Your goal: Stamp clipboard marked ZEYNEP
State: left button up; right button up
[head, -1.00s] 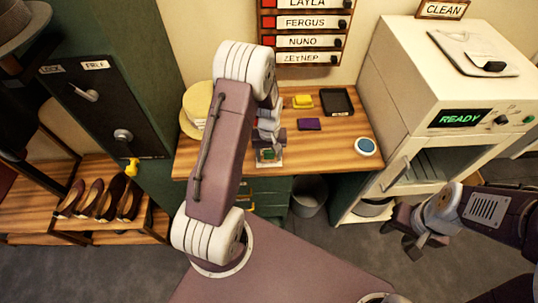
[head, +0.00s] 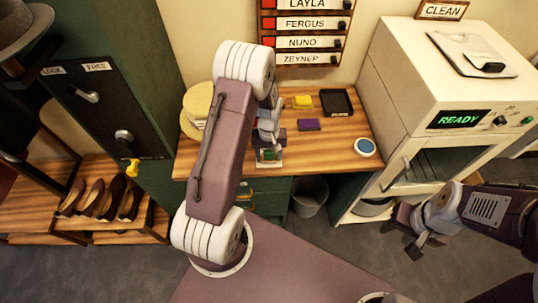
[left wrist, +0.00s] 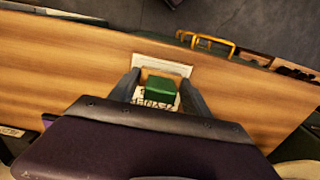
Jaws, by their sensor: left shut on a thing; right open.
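My left gripper (head: 268,143) is low over the front edge of the wooden table. In the left wrist view its fingers (left wrist: 160,85) are shut on a green block-shaped stamp (left wrist: 160,90). A pale clipboard (left wrist: 165,62) with dark lettering lies under the stamp. The lettering is upside down and partly covered, so I cannot read the name surely. I cannot tell whether the stamp touches the clipboard. In the head view the clipboard (head: 268,164) shows only a little. My right gripper (head: 427,242) is open and empty, in front of the white machine.
A yellow block (head: 303,102), a purple block (head: 309,125), a black tray (head: 336,102) and a round blue-topped dish (head: 365,147) are on the table. A name board (head: 305,45) hangs behind. The white machine (head: 440,85) reads READY. A bin (head: 309,195) stands below.

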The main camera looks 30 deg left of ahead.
pick_arm(q)
notch_tip(320, 180, up, 7)
jog(key=p, duration=0.5)
jog(key=shift+f, duration=0.15)
jog(key=shift+f, duration=0.1)
dwell(0.3)
